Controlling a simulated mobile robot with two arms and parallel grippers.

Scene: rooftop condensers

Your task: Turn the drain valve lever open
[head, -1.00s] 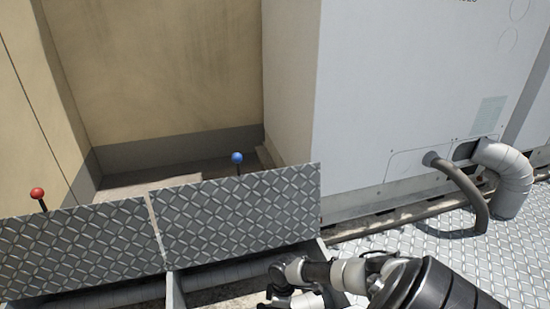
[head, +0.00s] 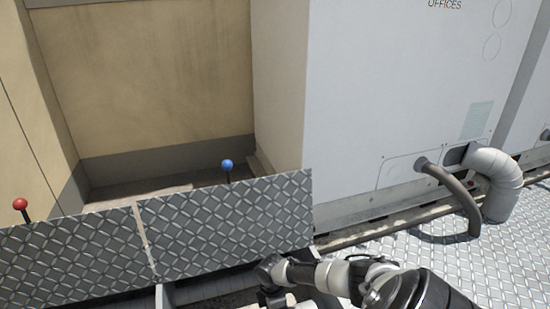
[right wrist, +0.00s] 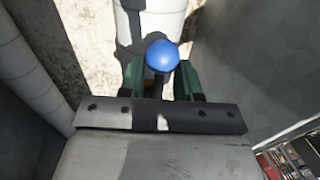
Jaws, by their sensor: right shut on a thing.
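In the right wrist view a blue ball knob (right wrist: 162,55) on a dark stem sits between the two dark green fingers of my right gripper (right wrist: 158,78). The gripper is shut on this lever. In the head view a blue ball knob (head: 227,164) on a black stem stands above the top edge of the tread plate; I cannot tell whether it is the same knob. My right arm comes in from the bottom right and its hand bends down near the plate's lower right corner. The fingers and valve body are hidden there. My left gripper is not in view.
Upright tread-plate panels (head: 215,232) run along the left above an open channel. A red ball knob (head: 20,203) shows behind the left panel. A big grey unit (head: 385,85) with a bent grey pipe (head: 495,180) stands right. Pale pipe (right wrist: 35,75) lines the wrist view's left.

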